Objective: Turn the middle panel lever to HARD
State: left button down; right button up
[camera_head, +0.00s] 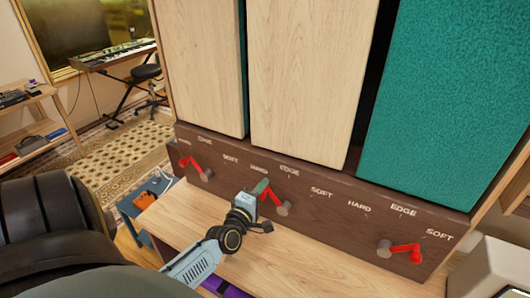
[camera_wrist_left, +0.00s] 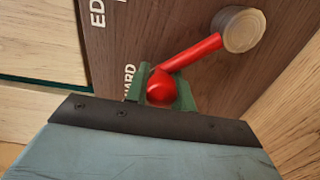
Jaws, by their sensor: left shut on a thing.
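The middle panel lever is a red arm (camera_head: 272,199) on a grey round hub (camera_head: 283,208), on a dark wood panel. It points up-left, toward the HARD label (camera_head: 258,168). My left gripper (camera_head: 262,188) is shut on its end. In the left wrist view the green fingertips (camera_wrist_left: 160,92) hold the lever's red ball end (camera_wrist_left: 161,86). The red arm runs from there up-right to the grey hub (camera_wrist_left: 240,29). A partly covered HARD label (camera_wrist_left: 128,80) lies right beside the fingers. My right gripper is not in view.
A left red lever (camera_head: 190,163) points toward its HARD label. A right red lever (camera_head: 404,250) points right, toward its SOFT side. Tall wood and teal panels (camera_head: 452,100) stand above the dark panel. A wooden shelf (camera_head: 300,262) lies below it.

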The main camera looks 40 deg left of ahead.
pick_arm(q)
jog(key=shift+d+f, duration=0.15)
jog(key=shift+f, duration=0.15)
jog(key=c, duration=1.4)
grip_release()
jog(key=shift+o, duration=1.1)
jog(key=shift+r, duration=0.1)
jog(key=b+v, duration=0.1)
jog(key=v, duration=1.2)
jog(key=shift+s, duration=0.25)
